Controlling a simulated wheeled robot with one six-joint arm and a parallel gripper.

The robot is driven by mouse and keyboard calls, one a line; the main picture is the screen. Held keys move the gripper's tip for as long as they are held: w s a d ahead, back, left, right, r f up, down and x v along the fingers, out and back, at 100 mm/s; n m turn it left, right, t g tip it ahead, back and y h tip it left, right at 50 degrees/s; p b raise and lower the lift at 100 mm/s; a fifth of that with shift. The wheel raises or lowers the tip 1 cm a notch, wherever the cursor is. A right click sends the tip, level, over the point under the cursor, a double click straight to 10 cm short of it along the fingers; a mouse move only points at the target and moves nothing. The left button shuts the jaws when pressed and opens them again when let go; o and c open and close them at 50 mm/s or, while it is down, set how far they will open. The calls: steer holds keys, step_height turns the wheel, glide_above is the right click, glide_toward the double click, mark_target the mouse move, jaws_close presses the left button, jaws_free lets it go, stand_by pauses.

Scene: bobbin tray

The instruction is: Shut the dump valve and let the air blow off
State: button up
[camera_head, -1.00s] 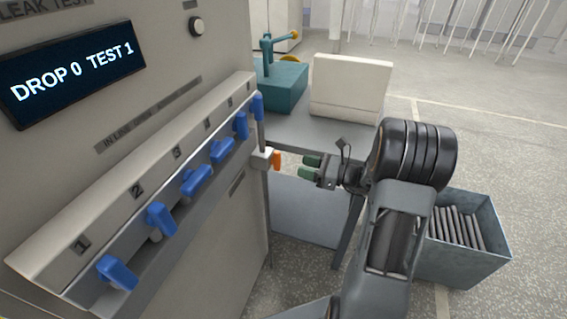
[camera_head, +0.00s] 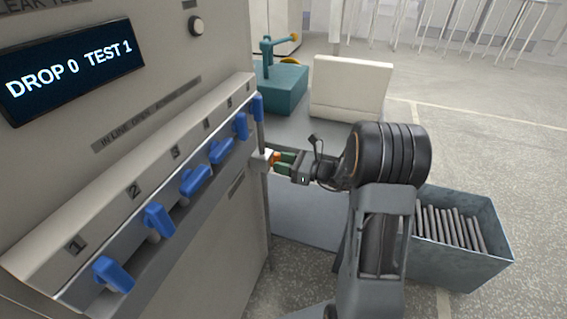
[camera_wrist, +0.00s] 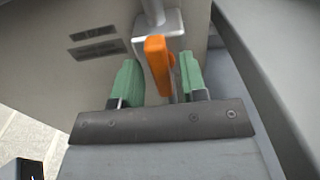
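The dump valve has an orange lever (camera_wrist: 158,66) on a pale grey body (camera_head: 262,160) at the right edge of the test panel. In the wrist view the lever stands between the two green fingertips of my gripper (camera_wrist: 157,80). Clear space shows on its left side; the right finger is close to it, and I cannot tell whether it touches. My gripper (camera_head: 284,162) is open around the lever. In the head view the fingers hide most of the orange lever. The panel display (camera_head: 75,72) reads "DROP 0 TEST 1".
Several blue valve handles (camera_head: 158,220) line the panel's sloped strip, left of my gripper. A grey table (camera_head: 330,128) behind carries a teal fixture (camera_head: 283,88) and a cream case (camera_head: 350,88). A grey bin (camera_head: 475,268) of dark rods stands at the right.

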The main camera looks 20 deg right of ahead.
jaws_close()
steer(key=n+b, duration=0.6)
steer(key=b, duration=0.1)
steer(key=n+b, duration=0.6)
steer(key=b, duration=0.1)
steer(key=f+n+b, duration=0.1)
steer(key=n+b, duration=0.4)
steer(key=b, duration=0.3)
steer(key=shift+s+a+n, duration=0.25)
steer(key=shift+s+n, duration=0.1)
steer(key=shift+n, duration=0.05)
steer(key=shift+o, duration=0.7)
jaws_free()
steer(key=shift+r, duration=0.1)
